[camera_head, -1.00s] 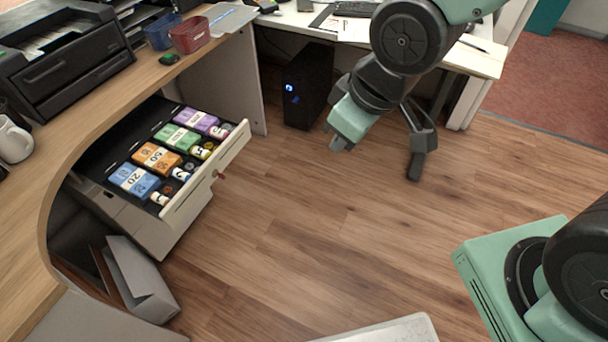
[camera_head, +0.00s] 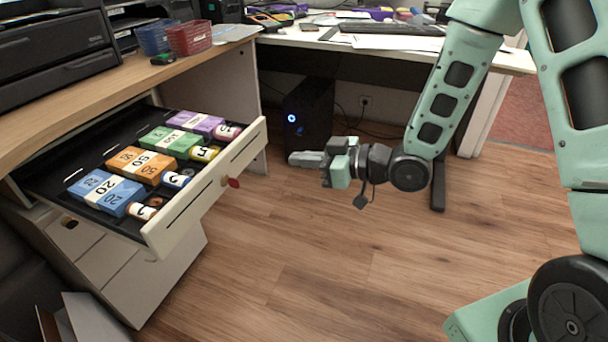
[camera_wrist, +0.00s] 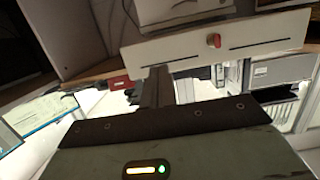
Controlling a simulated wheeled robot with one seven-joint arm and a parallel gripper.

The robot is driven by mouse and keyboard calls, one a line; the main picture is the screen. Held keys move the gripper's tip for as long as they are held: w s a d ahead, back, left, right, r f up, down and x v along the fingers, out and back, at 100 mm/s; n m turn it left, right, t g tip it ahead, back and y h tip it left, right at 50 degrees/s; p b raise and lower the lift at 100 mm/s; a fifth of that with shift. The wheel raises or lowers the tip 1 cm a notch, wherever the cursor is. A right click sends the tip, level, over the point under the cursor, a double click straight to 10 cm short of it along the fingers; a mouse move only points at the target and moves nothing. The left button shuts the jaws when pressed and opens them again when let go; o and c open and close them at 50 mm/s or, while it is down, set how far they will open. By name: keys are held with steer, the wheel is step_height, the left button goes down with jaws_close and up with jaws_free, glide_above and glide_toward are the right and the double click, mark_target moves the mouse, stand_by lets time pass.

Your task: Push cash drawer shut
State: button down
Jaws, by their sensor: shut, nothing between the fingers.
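The cash drawer (camera_head: 205,190) stands pulled out from under the wooden counter on the left. Its pale front panel carries a red knob (camera_head: 234,183). Inside lie banknote bundles (camera_head: 140,165) in blue, orange, green and purple, with coin rolls along the front. My gripper (camera_head: 292,158) is shut and empty, pointing left toward the drawer front, with a gap of floor between them in the head view. In the wrist view the drawer front (camera_wrist: 270,38) and its knob (camera_wrist: 213,40) show beyond the gripper's fingers (camera_wrist: 157,88).
A black computer tower (camera_head: 308,112) stands on the floor behind my gripper, under a white desk (camera_head: 400,44). Red and blue baskets (camera_head: 190,38) and a printer (camera_head: 52,50) sit on the counter. The wooden floor in front of the drawer is clear.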

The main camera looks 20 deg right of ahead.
mark_target(249, 150)
steer(key=x, duration=0.2)
steer(key=r+x, duration=0.1)
steer(key=x, duration=0.5)
steer(key=shift+w+a+r, duration=0.25)
steer(key=shift+a+r, duration=0.1)
steer(key=shift+r, duration=0.05)
